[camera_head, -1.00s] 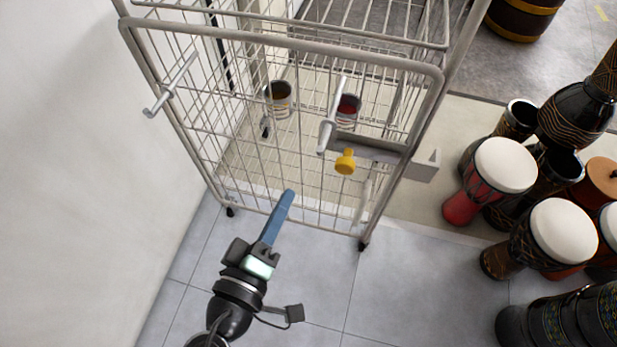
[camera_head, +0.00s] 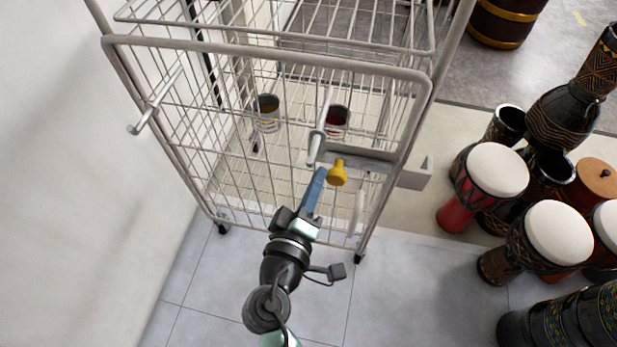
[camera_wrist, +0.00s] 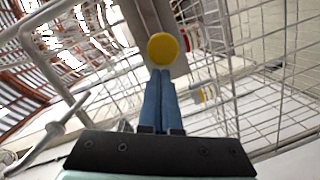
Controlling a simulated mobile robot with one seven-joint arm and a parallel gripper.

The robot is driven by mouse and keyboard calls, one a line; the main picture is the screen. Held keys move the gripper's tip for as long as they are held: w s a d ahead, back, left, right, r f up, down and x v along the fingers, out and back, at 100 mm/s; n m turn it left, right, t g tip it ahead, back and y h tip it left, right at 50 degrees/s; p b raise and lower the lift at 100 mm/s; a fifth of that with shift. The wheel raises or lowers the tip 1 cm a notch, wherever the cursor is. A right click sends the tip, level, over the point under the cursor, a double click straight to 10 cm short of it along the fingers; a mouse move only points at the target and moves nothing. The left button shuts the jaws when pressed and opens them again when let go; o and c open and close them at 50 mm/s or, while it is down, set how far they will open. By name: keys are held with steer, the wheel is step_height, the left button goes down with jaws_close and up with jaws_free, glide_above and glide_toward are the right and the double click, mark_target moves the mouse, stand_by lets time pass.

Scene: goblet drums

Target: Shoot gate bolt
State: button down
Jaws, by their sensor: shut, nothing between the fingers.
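The gate bolt's yellow knob (camera_head: 338,172) sits on a grey metal bolt housing (camera_head: 365,161) on the wire cage's front gate (camera_head: 290,130). My gripper (camera_head: 318,175) is shut and empty, its blue fingers pointing up at the knob from just left of it. In the wrist view the knob (camera_wrist: 162,48) lies straight beyond the fingertips (camera_wrist: 161,72); I cannot tell whether they touch. The grey bolt plate (camera_wrist: 157,20) shows behind the knob. A bracket block (camera_head: 413,174) stands on the right, beyond the gate post.
Two cans (camera_head: 266,113) and (camera_head: 336,121) are inside the cage. A bar handle (camera_head: 155,103) sticks out at the gate's left. Several goblet drums (camera_head: 497,171) stand on the right. A white wall (camera_head: 70,180) is at left; the floor in front is clear.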

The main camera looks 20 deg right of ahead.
steer(key=s+d, duration=0.2)
steer(key=d, duration=0.1)
steer(key=s+d, duration=0.1)
steer(key=shift+d, duration=0.35)
